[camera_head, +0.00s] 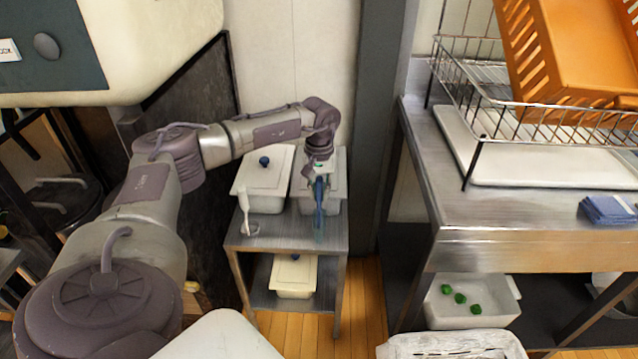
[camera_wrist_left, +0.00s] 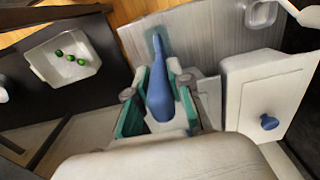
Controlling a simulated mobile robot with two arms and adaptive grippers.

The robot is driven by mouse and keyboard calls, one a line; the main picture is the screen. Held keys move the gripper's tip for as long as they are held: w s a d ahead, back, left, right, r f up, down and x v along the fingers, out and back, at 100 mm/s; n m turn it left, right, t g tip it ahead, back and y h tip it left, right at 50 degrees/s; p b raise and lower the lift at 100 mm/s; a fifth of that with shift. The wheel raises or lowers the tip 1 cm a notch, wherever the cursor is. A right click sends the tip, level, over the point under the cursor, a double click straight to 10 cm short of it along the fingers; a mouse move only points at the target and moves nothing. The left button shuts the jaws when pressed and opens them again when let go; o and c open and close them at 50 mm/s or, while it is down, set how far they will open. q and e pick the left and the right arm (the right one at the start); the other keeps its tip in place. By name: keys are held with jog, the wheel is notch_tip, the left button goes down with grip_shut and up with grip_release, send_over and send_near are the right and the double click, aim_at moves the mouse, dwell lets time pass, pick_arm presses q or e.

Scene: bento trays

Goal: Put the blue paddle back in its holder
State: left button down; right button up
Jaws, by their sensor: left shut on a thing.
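The blue paddle (camera_head: 319,193) is upright in my left gripper (camera_head: 319,170), above the right side of a small metal shelf (camera_head: 280,232). In the left wrist view the paddle (camera_wrist_left: 159,95) lies between the two teal finger pads of my left gripper (camera_wrist_left: 158,95), which is shut on it. The paddle's far end points down at the shelf top. A see-through teal shape (camera_wrist_left: 150,42) surrounds that far end and looks like the holder; I cannot tell whether the tip is seated inside it. My right gripper is not in view.
A white paddle (camera_head: 244,200) stands in a holder at the shelf's left. A cream bin (camera_head: 293,272) sits below. A metal table (camera_head: 480,215) stands at the right.

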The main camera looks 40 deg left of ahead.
pick_arm(q)
jog(key=shift+f+b, duration=0.3)
jog(key=shift+f, duration=0.4)
jog(key=shift+f+b, duration=0.4)
jog(key=shift+f, duration=0.2)
jog(key=shift+c, duration=2.1)
grip_release()
